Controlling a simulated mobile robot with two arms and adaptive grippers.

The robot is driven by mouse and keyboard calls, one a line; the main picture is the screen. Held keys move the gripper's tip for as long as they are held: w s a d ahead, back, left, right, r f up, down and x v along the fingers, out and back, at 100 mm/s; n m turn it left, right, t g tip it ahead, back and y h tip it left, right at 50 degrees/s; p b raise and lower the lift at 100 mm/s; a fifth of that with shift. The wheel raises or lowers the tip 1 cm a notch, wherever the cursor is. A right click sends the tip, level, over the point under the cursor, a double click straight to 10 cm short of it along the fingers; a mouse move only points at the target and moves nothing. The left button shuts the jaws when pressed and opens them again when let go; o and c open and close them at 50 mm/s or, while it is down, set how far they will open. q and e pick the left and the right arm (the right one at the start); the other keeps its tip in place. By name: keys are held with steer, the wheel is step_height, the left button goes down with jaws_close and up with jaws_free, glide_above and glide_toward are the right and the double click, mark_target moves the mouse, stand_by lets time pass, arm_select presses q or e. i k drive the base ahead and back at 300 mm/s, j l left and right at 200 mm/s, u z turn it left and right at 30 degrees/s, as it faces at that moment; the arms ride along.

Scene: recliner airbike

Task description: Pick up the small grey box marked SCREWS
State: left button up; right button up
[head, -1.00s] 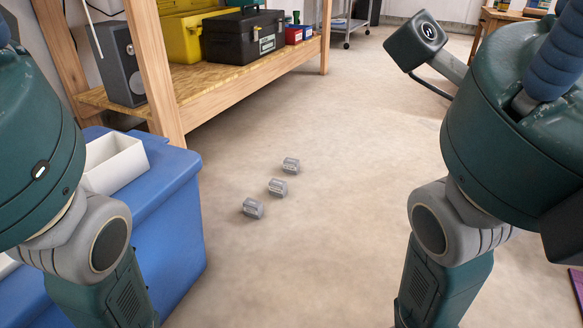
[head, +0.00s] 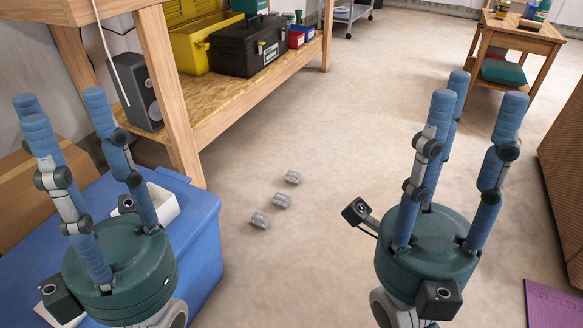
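I cannot make out a small grey box marked SCREWS in the head view. Three small grey ribbed pieces lie on the floor in the middle: a near one (head: 260,221), a middle one (head: 281,201) and a far one (head: 293,178). They look rounded, and no lettering on them can be read. My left gripper (head: 62,98) is open and empty, fingers pointing up, above the blue box at the left. My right gripper (head: 478,98) is open and empty, fingers up, right of the grey pieces and apart from them.
A wooden shelf unit (head: 225,104) holds a black toolbox (head: 247,48), a yellow case (head: 190,50) and a speaker (head: 137,88). A blue box (head: 205,240) bears a white tray (head: 166,207). A wooden table (head: 520,31) stands back right.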

mark_target(293, 177)
steer(key=i+l+u, duration=0.1)
steer(key=u, duration=0.3)
steer(key=i+l+u, duration=0.15)
steer(key=u, duration=0.25)
steer(key=i+l+u, duration=0.1)
steer(key=i+l, duration=0.15)
steer(key=i+l+u, duration=0.1)
steer(key=l, duration=0.35)
steer(key=i+l+u, duration=0.1)
steer(key=i+l, duration=0.2)
steer(key=i+l+u, duration=0.1)
steer(key=l, duration=0.4)
steer(key=i+l+u, duration=0.1)
steer(key=i+l, duration=0.3)
steer(key=l, duration=0.2)
steer(key=i+l, duration=0.15)
steer(key=l, duration=0.2)
steer(key=i+l, duration=0.1)
steer(key=l, duration=0.2)
